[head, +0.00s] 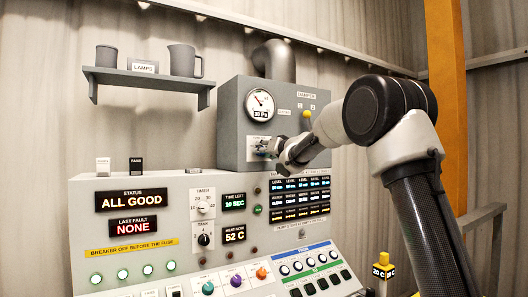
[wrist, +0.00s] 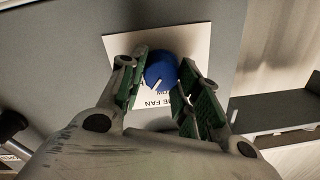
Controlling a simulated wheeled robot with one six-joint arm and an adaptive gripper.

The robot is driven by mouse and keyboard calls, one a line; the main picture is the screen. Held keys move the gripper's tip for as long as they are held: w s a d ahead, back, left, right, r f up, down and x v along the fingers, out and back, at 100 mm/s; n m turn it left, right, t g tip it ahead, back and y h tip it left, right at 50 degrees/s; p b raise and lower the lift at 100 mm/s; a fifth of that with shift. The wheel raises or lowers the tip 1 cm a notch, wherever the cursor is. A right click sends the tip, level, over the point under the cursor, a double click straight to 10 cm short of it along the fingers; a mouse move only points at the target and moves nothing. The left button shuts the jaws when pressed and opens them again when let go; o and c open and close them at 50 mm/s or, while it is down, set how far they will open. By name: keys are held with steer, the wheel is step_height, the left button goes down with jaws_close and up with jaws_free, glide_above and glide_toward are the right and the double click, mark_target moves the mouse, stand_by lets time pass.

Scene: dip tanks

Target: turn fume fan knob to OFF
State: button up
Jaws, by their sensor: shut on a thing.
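The fume fan knob (wrist: 160,70) is a round blue knob with a white pointer mark at its lower left in the wrist view. In the head view my gripper (head: 280,153) is at the front of the grey fan box (head: 232,105), over the plate (head: 257,143). The knob itself is mostly hidden there.
A pressure gauge (head: 260,104) is above the plate, and a yellow-knobbed damper lever (head: 307,115) is to the right. Below is the sloped control panel (head: 165,228) with displays, knobs and lamps. A shelf (head: 150,80) with cups hangs at upper left.

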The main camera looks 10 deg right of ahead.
steer(key=n, duration=1.8)
steer(key=shift+s+a+f+n+h, duration=0.1)
steer(key=shift+a+f+n+h, duration=0.05)
steer(key=shift+a+n+h, duration=0.2)
steer(key=shift+n, duration=0.25)
steer(key=o, duration=1)
steer(key=shift+o, duration=0.2)
steer(key=shift+s+d, duration=0.1)
